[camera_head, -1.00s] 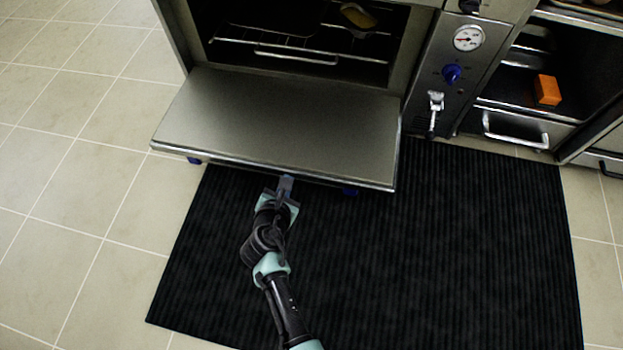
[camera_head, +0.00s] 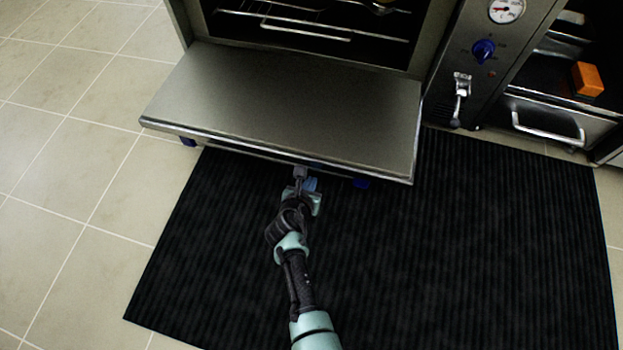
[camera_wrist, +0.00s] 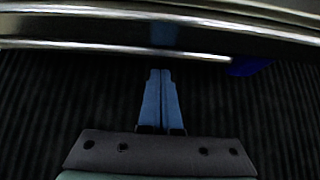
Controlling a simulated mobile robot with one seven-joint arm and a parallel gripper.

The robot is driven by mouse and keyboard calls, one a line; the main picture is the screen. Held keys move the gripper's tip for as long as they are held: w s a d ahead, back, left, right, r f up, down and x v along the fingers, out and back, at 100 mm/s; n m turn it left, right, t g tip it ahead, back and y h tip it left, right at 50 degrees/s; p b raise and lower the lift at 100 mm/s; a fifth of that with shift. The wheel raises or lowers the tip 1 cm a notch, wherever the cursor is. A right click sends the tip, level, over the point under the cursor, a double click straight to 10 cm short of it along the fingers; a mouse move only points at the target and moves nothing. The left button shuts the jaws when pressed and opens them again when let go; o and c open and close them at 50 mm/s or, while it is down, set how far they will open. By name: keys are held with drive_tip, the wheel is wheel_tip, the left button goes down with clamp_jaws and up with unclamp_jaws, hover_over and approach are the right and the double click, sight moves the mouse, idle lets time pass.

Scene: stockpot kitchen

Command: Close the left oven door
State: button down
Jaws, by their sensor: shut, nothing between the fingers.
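The left oven door (camera_head: 290,105) is a wide steel panel, folded down and lying about level in front of the open oven cavity (camera_head: 320,28). Its front edge (camera_wrist: 200,28) crosses the top of the wrist view. A bar runs along this edge, with a blue bracket (camera_wrist: 250,66) at the right. My gripper (camera_head: 302,176) is at the door's front edge, near its middle and low beside it. In the wrist view its two blue fingers (camera_wrist: 161,78) are together and empty, pointing toward the bar. I cannot tell whether they touch it.
A black ribbed mat (camera_head: 400,260) covers the floor under my arm. To the right are a control panel with a blue knob (camera_head: 483,50), a lever (camera_head: 460,98), and a shelf with an orange block (camera_head: 587,79). Pale tiles (camera_head: 70,170) on the left are clear.

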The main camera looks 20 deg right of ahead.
drive_tip(key=r, duration=0.3)
drive_tip(key=shift+w+d+r, duration=0.2)
drive_tip(key=shift+r, duration=0.1)
drive_tip(key=shift+r, duration=0.15)
